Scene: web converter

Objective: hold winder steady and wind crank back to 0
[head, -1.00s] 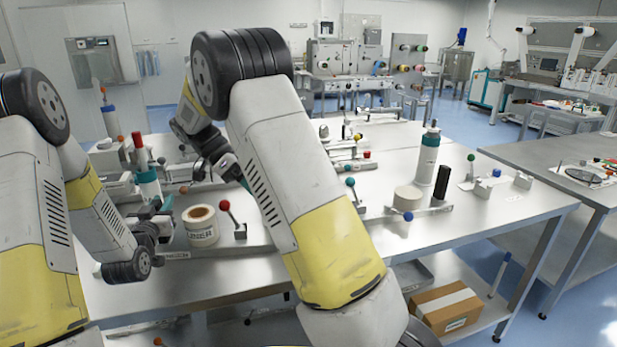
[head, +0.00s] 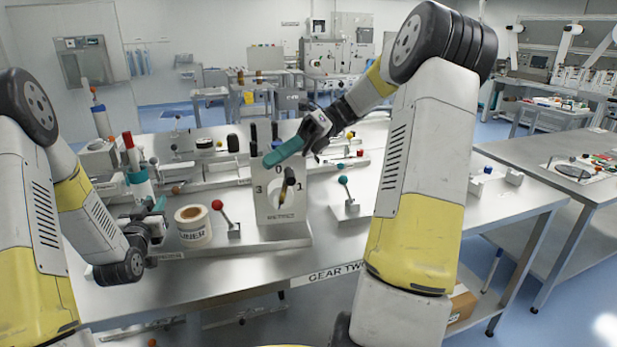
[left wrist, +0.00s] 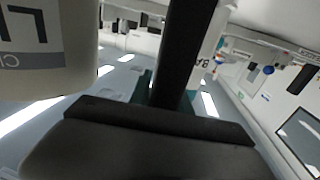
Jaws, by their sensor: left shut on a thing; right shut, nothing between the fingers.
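A white upright dial panel (head: 268,212) of the winder shows 3 at left, 0 on top and 1 at right. Its crank with a dark handle (head: 289,177) points up, slightly right of the 0. My right gripper (head: 270,159) has teal fingers, shut and empty, at the panel's top edge by the 0; contact cannot be told. My left gripper (head: 157,220) is low at left, beside the LINER roll (head: 194,238). It is shut on what looks like a dark upright bar (left wrist: 187,50), mostly hidden in the head view. The roll's edge also shows in the left wrist view.
A red-knobbed lever (head: 219,206) stands between roll and panel. A teal-knobbed lever (head: 344,181) stands to the panel's right. A teal-and-white bottle with a red top (head: 137,185) is behind my left gripper. More fixtures fill the bench's back; its right front is fairly clear.

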